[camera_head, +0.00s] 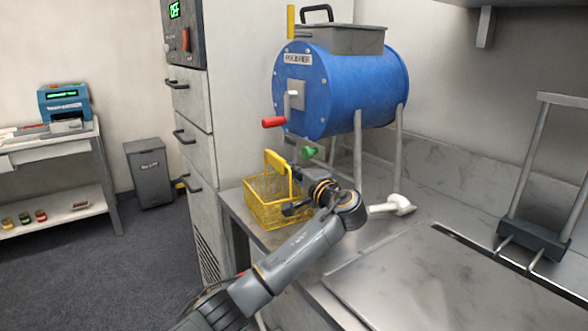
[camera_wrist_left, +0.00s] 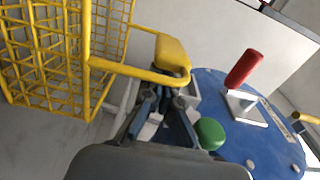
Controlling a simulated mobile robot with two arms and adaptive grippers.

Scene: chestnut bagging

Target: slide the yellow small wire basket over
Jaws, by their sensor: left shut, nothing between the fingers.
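The yellow small wire basket (camera_head: 262,212) stands on the steel counter near its left end, below the blue drum. Its yellow handle (camera_head: 278,163) stands up above the rim. My left gripper (camera_head: 291,188) reaches in from the right and overlaps the basket's right side in the head view. In the left wrist view, the basket (camera_wrist_left: 62,55) fills the upper left, with the handle's thick yellow grip (camera_wrist_left: 173,54) just beyond the fingertips. My left gripper (camera_wrist_left: 165,92) is shut with nothing between its fingers. Whether it touches the handle, I cannot tell. My right gripper is out of view.
The blue drum (camera_head: 345,88) with a red-handled crank (camera_head: 274,122) and green knob (camera_head: 309,152) stands on legs over the counter. A white scoop-like tool (camera_head: 398,205) lies right of my gripper. A metal plate (camera_head: 430,290) covers the front right.

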